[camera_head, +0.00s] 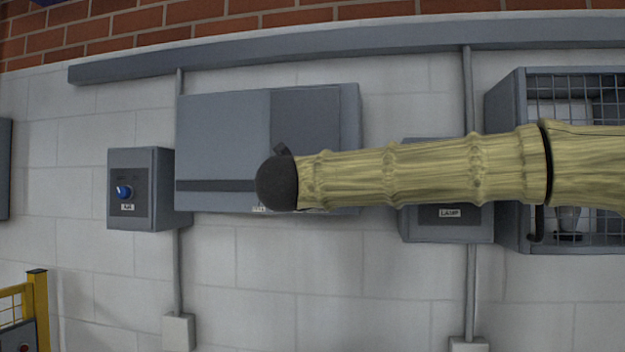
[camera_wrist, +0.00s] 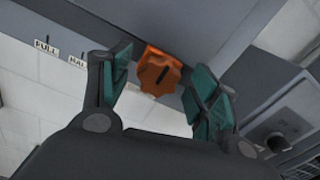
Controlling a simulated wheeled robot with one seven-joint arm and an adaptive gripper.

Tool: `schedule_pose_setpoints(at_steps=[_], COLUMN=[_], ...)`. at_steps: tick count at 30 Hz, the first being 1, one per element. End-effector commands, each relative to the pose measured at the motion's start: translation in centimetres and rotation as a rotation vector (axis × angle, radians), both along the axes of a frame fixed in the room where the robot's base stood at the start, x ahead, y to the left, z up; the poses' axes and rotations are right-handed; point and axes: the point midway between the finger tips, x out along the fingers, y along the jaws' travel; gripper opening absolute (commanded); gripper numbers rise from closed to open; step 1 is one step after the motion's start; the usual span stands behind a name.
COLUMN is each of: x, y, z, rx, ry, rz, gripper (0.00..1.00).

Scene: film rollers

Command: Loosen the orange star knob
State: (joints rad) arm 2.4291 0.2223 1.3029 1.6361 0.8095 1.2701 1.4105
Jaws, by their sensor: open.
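The orange star knob (camera_wrist: 158,76) shows in the wrist view, on an orange mount at the lower edge of a grey box. A dark slot marks its face. My gripper (camera_wrist: 160,80) is open, with one green-padded finger to the left of the knob and the other to its right. The knob appears between the fingers, with gaps visible on both sides. I cannot tell how deep it sits between them. In the head view my yellowish sleeved arm and black wrist hide the knob and my fingers.
The large grey box (camera_head: 222,135) hangs on the white block wall. A switch box with a blue knob (camera_head: 124,191) is to its left. A LAMP box (camera_head: 450,225) and a mesh-fronted cabinet (camera_head: 508,150) are to the right. FULL and half-hidden labels (camera_wrist: 46,48) show in the wrist view.

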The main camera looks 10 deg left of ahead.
Motion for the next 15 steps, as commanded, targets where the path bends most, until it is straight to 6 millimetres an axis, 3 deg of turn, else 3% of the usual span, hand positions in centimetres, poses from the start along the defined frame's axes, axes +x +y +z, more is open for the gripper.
schedule_pose_setpoints(at_steps=[9,15], x=[0.16,0.15], y=[0.03,0.04], z=[-0.06,-0.05], rx=[0.0,-0.001], ry=[0.0,0.0], rz=[0.001,0.001], gripper=[0.6,0.23])
